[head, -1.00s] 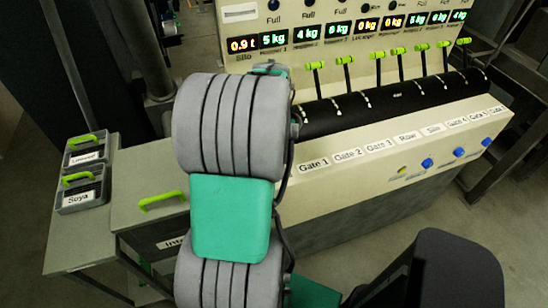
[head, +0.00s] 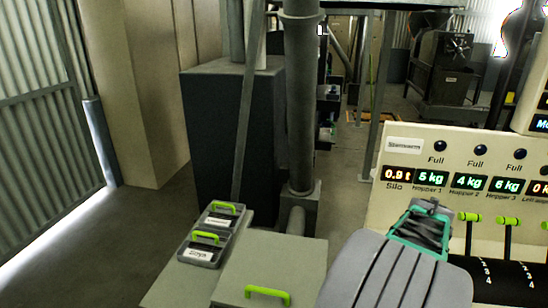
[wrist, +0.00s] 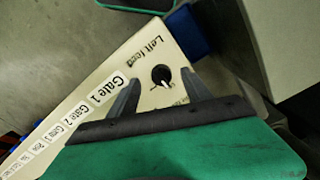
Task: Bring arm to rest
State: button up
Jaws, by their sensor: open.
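My gripper (wrist: 158,95) shows in the wrist view with its two grey fingers spread apart and nothing between them. Beyond the fingers is the cream control panel (wrist: 140,62) with a black knob (wrist: 161,75) marked "Left feed" and a "Gate 1" label. I cannot tell how far the fingers are from the panel. In the head view my grey and green arm fills the lower right, in front of the panel (head: 405,146); the gripper's fingers do not show there.
Two grey label-fronted boxes with green handles, the nearer one (head: 203,254) and the farther one (head: 219,216), sit on a grey bench (head: 170,285). A green handle (head: 268,294) is on the lid beside them. A grey pipe (head: 301,110) stands behind. Floor at left is clear.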

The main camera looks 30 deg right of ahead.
jog(key=a, duration=0.1)
jog(key=a+f, duration=0.1)
jog(key=a, duration=0.2)
jog(key=shift+a+f, duration=0.25)
jog(key=shift+a, duration=0.1)
jog(key=w+a+r+n+t, duration=0.1)
jog(key=w+a+n, duration=0.3)
jog(key=a, duration=0.6)
jog(key=w+a+r+n+t, duration=0.1)
jog(key=w+a+r+n, duration=0.2)
jog(key=a, duration=0.8)
jog(key=w+a+r+n+t, duration=0.1)
jog(key=w+a+r+n, duration=0.1)
jog(key=w+a+n, duration=0.5)
jog(key=w+a, duration=0.2)
jog(key=a, duration=0.2)
jog(key=shift+r+t, duration=0.3)
jog(key=shift+r, duration=0.1)
jog(key=shift+c, duration=0.3)
